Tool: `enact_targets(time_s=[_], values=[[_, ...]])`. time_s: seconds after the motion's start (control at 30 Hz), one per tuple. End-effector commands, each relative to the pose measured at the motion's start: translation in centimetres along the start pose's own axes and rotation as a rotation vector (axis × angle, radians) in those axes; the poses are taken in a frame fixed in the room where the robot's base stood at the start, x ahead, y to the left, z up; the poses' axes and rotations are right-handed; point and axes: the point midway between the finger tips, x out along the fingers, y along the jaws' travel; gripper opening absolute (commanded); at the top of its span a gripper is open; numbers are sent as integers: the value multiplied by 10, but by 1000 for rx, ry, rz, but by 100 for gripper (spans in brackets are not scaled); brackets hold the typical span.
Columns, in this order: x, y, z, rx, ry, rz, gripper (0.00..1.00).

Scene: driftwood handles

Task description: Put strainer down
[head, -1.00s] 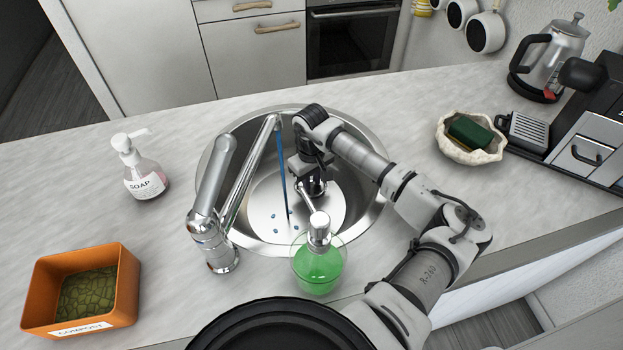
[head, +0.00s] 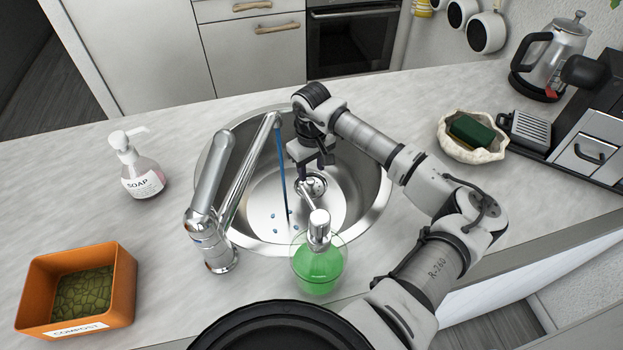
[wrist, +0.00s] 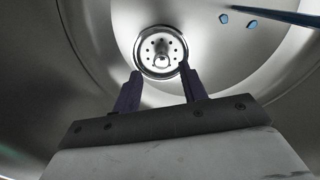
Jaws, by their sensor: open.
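The strainer (head: 313,184) is a round metal piece sitting at the drain in the bottom of the round steel sink (head: 371,210). In the wrist view the strainer (wrist: 160,50) shows several small holes and a small knob at its middle. It looks level; whether it is fully seated in the drain I cannot tell. My gripper (head: 312,168) hangs inside the sink, pointing down above the strainer. In the wrist view my gripper (wrist: 160,74) has its two dark fingers apart, with nothing held between them.
A blue stream of water (head: 283,170) runs from the faucet (head: 211,195) left of my gripper. A green soap dispenser (head: 319,265) stands at the sink's near edge. A soap bottle (head: 141,171) and orange compost bin (head: 120,290) stand left; a sponge dish (head: 472,150) stands right.

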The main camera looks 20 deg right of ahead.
Motion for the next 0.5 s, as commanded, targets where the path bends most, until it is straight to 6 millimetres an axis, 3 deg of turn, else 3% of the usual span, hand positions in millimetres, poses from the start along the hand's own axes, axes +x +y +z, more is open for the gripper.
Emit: enact_targets(time_s=[0.3,0.5], values=[[-59,0,0,-1,0,3,42],[-73,-1,0,-2,-1,0,42]])
